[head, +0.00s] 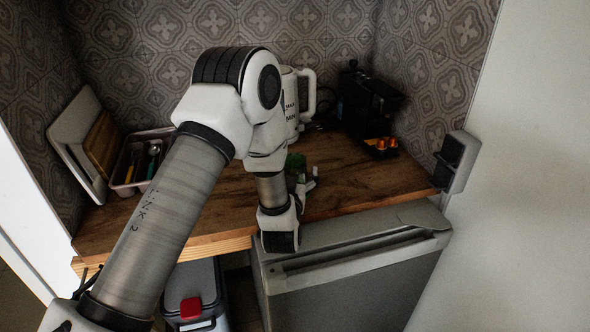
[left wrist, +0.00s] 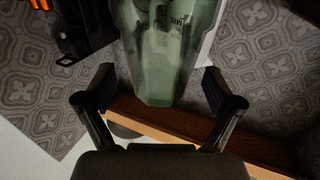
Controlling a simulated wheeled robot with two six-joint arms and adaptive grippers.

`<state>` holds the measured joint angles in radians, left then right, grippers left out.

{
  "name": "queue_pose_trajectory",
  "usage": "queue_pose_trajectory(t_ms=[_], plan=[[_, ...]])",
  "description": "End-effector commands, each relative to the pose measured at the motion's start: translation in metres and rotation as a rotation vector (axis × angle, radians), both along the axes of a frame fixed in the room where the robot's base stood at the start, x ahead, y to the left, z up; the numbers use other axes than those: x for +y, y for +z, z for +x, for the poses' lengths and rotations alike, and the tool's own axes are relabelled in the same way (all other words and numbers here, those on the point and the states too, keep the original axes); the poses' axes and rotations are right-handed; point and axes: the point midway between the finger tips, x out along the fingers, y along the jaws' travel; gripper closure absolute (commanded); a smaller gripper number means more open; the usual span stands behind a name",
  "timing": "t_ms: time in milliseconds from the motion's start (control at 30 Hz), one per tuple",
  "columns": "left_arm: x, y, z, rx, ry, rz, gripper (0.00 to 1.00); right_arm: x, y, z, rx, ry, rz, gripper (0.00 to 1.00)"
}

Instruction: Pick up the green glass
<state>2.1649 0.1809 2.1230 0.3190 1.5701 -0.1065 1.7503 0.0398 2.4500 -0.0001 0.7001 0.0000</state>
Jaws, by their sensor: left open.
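The green glass (head: 296,160) stands on the wooden counter in the head view, partly hidden behind my left arm. In the left wrist view the green glass (left wrist: 165,65) is large, see-through and faceted, cut off by the top edge. My left gripper (left wrist: 158,88) is open, with one dark finger on each side of the near end of the glass. Gaps show between the glass and both fingers, and it holds nothing. In the head view the left gripper (head: 304,181) is small beside the glass, mostly hidden by my wrist. My right gripper is not in view.
A white kettle (head: 304,92) stands behind the glass. A black coffee machine (head: 368,103) with orange capsules (head: 381,144) is at the back right. A cutlery tray (head: 124,188) and boards (head: 75,138) are at the left. The counter (head: 355,180) is clear right of the glass.

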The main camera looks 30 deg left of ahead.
Motion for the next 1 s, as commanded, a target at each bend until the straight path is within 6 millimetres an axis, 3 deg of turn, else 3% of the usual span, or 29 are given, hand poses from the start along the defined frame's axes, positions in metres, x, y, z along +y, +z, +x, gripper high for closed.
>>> queue_pose_trajectory(t_ms=[200, 400, 433, 767, 1000], plan=[[0.001, -0.001, 0.002, 0.000, 0.000, 0.000, 0.08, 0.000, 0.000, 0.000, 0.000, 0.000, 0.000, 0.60], [0.001, -0.001, 0.002, 0.000, 0.000, 0.000, 0.79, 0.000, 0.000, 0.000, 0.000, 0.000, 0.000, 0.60], [0.001, -0.001, 0.002, 0.000, 0.000, 0.000, 0.82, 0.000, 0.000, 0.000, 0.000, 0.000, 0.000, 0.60], [0.001, 0.001, 0.002, 0.000, 0.000, 0.000, 0.82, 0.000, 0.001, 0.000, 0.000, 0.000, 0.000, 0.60], [0.001, 0.022, 0.012, -0.002, -0.003, 0.000, 0.82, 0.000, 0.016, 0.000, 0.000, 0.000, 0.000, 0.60]])
